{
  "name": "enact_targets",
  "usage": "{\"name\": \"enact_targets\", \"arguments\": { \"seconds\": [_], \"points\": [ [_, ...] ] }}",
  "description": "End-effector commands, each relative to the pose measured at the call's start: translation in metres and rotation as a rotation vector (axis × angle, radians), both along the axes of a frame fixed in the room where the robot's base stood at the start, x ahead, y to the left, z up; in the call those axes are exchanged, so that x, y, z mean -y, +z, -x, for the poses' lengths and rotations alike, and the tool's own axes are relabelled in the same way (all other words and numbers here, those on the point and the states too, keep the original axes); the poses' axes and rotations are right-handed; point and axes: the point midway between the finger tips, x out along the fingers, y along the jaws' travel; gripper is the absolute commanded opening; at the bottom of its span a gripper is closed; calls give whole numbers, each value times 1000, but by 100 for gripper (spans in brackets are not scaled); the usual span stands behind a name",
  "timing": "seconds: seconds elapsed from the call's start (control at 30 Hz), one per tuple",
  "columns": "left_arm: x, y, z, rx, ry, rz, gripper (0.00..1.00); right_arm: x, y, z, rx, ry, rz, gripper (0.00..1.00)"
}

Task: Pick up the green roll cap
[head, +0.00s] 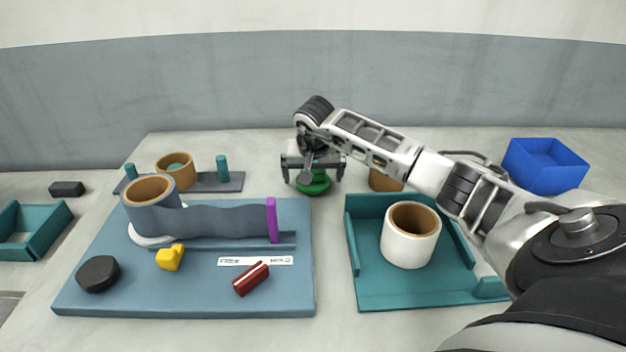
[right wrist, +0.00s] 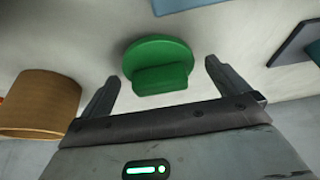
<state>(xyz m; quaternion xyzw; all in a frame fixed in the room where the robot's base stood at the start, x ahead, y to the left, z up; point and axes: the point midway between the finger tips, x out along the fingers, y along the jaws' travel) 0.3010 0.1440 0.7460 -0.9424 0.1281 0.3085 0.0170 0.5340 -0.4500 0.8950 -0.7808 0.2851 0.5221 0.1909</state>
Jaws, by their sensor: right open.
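The green roll cap (head: 314,184) sits on the table at the back middle, between the blue board and the teal tray. It is a round disc with a raised block-shaped grip. My right gripper (head: 313,174) is above it, pointing down and open. In the right wrist view the green cap (right wrist: 158,66) lies between the two spread fingers of my right gripper (right wrist: 158,82), with gaps on both sides. The fingers do not touch it. My left gripper is not in view.
A brown cardboard roll (head: 384,178) stands close right of the cap, partly behind my arm; it shows in the right wrist view (right wrist: 38,105). The teal tray (head: 385,300) holds a white roll (head: 411,236). The blue board (head: 190,296) is at left. A blue bin (head: 545,168) is far right.

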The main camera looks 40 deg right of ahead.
Motion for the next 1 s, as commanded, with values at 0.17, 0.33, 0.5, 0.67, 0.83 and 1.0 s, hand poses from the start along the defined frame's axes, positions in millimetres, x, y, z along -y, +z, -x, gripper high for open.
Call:
{"name": "enact_targets", "arguments": {
  "seconds": [0.17, 0.33, 0.5, 0.67, 0.83, 1.0],
  "points": [
    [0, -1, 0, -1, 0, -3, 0, 2, -6, -2, 0, 1, 2, 100],
    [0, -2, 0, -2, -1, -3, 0, 2, -6, -2, 0, 1, 2, 92],
    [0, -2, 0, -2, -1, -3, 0, 2, -6, -2, 0, 1, 2, 53],
    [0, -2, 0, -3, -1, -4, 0, 2, -6, -2, 1, 1, 1, 53],
    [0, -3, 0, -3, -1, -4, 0, 2, -4, -2, 1, 1, 2, 53],
    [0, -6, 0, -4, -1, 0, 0, 3, 9, -2, 4, 0, 3, 53]
  ]
}}
